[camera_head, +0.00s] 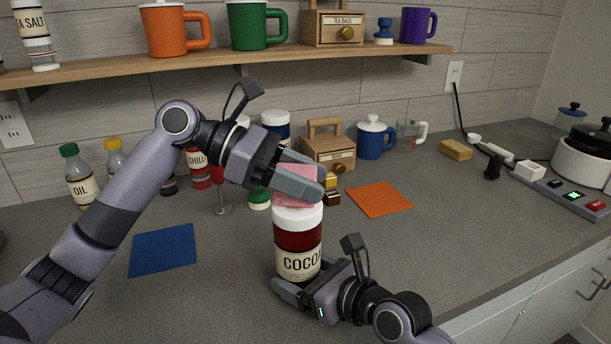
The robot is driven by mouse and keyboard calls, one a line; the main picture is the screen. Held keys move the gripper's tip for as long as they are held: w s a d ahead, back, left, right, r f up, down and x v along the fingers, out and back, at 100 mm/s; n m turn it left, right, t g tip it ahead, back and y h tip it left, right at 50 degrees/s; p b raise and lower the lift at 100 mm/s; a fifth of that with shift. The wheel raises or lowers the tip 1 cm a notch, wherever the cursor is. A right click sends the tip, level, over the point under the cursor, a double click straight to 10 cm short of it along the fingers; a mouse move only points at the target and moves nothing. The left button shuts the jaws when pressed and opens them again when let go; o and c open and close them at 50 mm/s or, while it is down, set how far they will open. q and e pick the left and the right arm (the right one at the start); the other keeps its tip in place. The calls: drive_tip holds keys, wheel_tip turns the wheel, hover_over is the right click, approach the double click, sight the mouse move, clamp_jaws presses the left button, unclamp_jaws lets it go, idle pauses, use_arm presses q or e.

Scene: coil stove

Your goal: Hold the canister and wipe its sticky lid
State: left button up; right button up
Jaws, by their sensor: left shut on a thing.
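A cocoa canister (298,240) with a dark red body, a cream label and a white lid (297,214) stands upright on the counter. My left gripper (308,182) is shut on a pink sponge or cloth (294,199), which is at the top of the lid and appears to touch it. The gripper hides part of the pink piece and of the lid top. My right gripper (300,290) is low at the canister's base. One finger lies across the front of the base; the other is mostly hidden, so its grip is unclear.
Blue (163,250) and orange (379,199) cloths lie flat on the counter. Bottles, jars, a wooden box (327,150) and a blue mug (373,139) stand behind. A yellow sponge (455,149) and a power strip (530,172) are at right. The shelf (230,58) overhangs the back.

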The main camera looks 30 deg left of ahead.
use_arm(q)
drive_tip(key=shift+s+d, duration=0.85)
drive_tip(key=shift+d, duration=0.15)
drive_tip(key=shift+d+r, duration=0.1)
drive_tip(key=shift+r, duration=0.05)
wheel_tip(320, 180, up, 8)
idle(0.4)
use_arm(e)
drive_tip(key=o, duration=0.9)
drive_tip(key=shift+o, duration=0.2)
drive_tip(key=shift+d, duration=0.1)
